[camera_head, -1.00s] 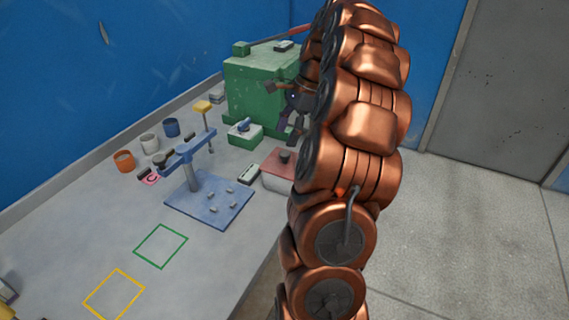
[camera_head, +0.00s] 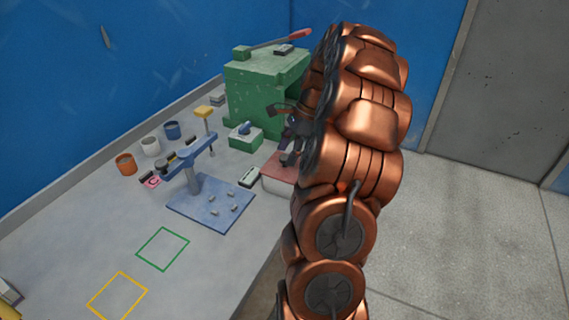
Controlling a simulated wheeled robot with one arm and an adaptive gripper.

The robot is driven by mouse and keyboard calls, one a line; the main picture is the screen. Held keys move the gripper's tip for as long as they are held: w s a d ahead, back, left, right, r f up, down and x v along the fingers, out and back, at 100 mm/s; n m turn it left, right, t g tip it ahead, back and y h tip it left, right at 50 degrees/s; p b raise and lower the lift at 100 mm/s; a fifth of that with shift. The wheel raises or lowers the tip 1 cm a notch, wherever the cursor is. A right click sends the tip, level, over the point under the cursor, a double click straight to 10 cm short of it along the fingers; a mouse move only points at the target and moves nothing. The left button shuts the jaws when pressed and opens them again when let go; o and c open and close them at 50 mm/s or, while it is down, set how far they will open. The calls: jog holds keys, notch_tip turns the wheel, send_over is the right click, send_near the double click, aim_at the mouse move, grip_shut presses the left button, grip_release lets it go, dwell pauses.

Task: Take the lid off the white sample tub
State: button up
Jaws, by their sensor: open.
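The white sample tub (camera_head: 273,187) stands at the right edge of the bench, partly hidden behind my arm. Its dull red lid (camera_head: 273,169) is on top of it. My gripper (camera_head: 287,160) points down just over the lid and is open. The lid's dark knob, seen a second ago, is now lost among the dark fingers. I cannot tell whether the fingers touch it.
A green press (camera_head: 255,90) stands behind, with a small green block (camera_head: 245,138) before it. A small dark-topped block (camera_head: 249,178) lies left of the tub. A blue stand (camera_head: 210,203) and several cups, including a white cup (camera_head: 150,146), are further left.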

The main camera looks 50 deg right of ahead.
aim_at(275, 168)
jog(key=shift+x, duration=1.15)
grip_shut()
